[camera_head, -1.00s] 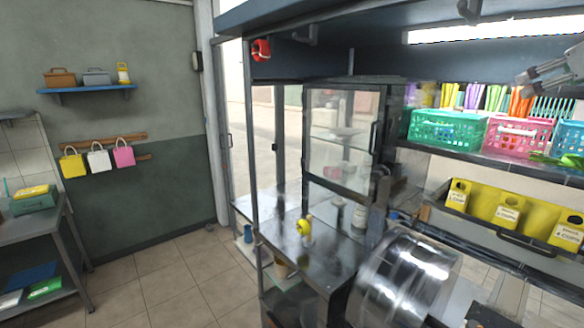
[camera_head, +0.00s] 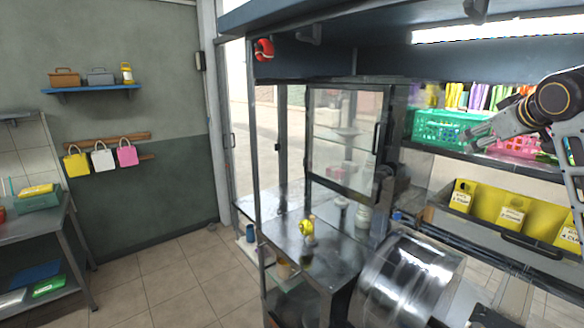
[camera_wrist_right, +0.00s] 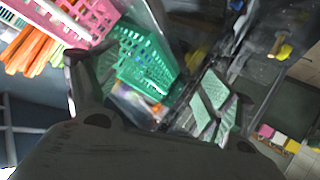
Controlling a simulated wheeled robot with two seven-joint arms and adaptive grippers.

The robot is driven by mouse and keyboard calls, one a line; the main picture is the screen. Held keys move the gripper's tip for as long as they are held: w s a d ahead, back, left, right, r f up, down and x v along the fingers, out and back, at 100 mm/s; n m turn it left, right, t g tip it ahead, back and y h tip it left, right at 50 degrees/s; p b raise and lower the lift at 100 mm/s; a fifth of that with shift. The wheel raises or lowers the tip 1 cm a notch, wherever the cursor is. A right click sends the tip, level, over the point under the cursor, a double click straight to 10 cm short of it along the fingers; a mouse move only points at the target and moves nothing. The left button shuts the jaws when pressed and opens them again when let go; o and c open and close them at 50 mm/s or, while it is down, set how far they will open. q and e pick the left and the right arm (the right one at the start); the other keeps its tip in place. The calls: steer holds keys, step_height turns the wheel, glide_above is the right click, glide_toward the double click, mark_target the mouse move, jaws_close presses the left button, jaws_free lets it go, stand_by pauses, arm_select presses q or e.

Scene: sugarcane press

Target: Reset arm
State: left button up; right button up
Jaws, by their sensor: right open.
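My right gripper (camera_head: 473,138) reaches in from the right edge of the head view, on a dark jointed arm. It is open and empty, with its fingers pointing left. It overlaps the basket shelf in the picture, in front of the green basket (camera_head: 440,128) and the pink basket (camera_head: 518,146). In the right wrist view the fingers (camera_wrist_right: 155,88) are spread, with the green basket showing between them and nothing held. I cannot tell how close the fingers are to the baskets. My left gripper is not in view.
Yellow labelled boxes (camera_head: 512,217) stand in a bin below the shelf. A shiny metal drum (camera_head: 408,278) is at bottom centre, beside a metal counter (camera_head: 290,235) with a small yellow object (camera_head: 306,226). A glass-doored cabinet (camera_head: 343,138) stands behind. The tiled floor at left is clear.

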steer(key=s+a+f+n+g+y, duration=0.1)
steer(key=a+f, duration=0.4)
steer(key=f, duration=0.7)
steer(key=s+a+f+g, duration=0.15)
steer(key=a+f, duration=0.35)
steer(key=f, duration=0.6)
steer(key=s+a+f+n+g+y, duration=0.1)
steer(key=a+f, duration=0.4)
steer(key=f, duration=0.7)
steer(key=s+a+f+m+g, duration=0.15)
steer(key=s+a+f, duration=0.35)
steer(key=s+f, duration=0.7)
steer(key=s+a+f+m+g, duration=0.1)
steer(key=s+a+f+g, duration=0.3)
steer(key=s+f, duration=0.85)
steer(key=s+f+b, duration=0.1)
steer(key=s+f, duration=0.1)
steer(key=f, duration=1.4)
steer(key=s+f, duration=0.2)
steer(key=f, duration=1.3)
steer(key=s+d+f+g, duration=0.1)
steer(key=s+f, duration=0.9)
steer(key=s, duration=0.1)
steer(key=s+d+f+b, duration=0.1)
steer(key=s+d+f, duration=0.1)
steer(key=s+f, duration=0.9)
steer(key=shift+s+d+f+g, duration=0.2)
steer(key=shift+s+d+g, duration=0.05)
steer(key=shift+s+g, duration=0.15)
